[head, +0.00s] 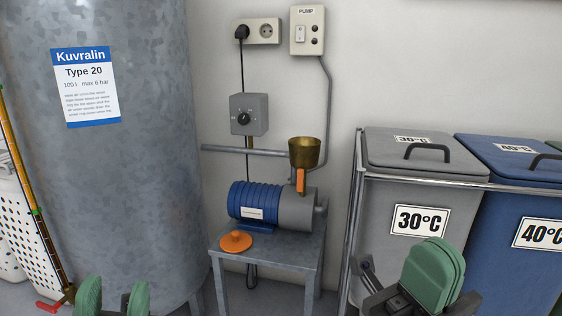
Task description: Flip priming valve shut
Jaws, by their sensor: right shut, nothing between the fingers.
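The priming valve shows as an orange lever (300,181) just under a brass funnel (305,153). The lever hangs upright, in line with the funnel's neck. The funnel sits above the grey end of a blue pump (255,202) on a small grey metal table (283,260). My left gripper (112,299) is at the bottom left edge, open and empty, its two green fingers apart. My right gripper (433,275) is shut and empty, in front of the grey bin, to the right of and lower than the valve. Neither gripper touches the valve.
An orange cap (236,241) lies on the table's front left. A large metal tank (120,150) stands to the left. A grey bin (423,165) and a blue bin (520,190) stand behind a metal rail on the right. A pressure switch (249,114) and pump switch box (307,31) are on the wall.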

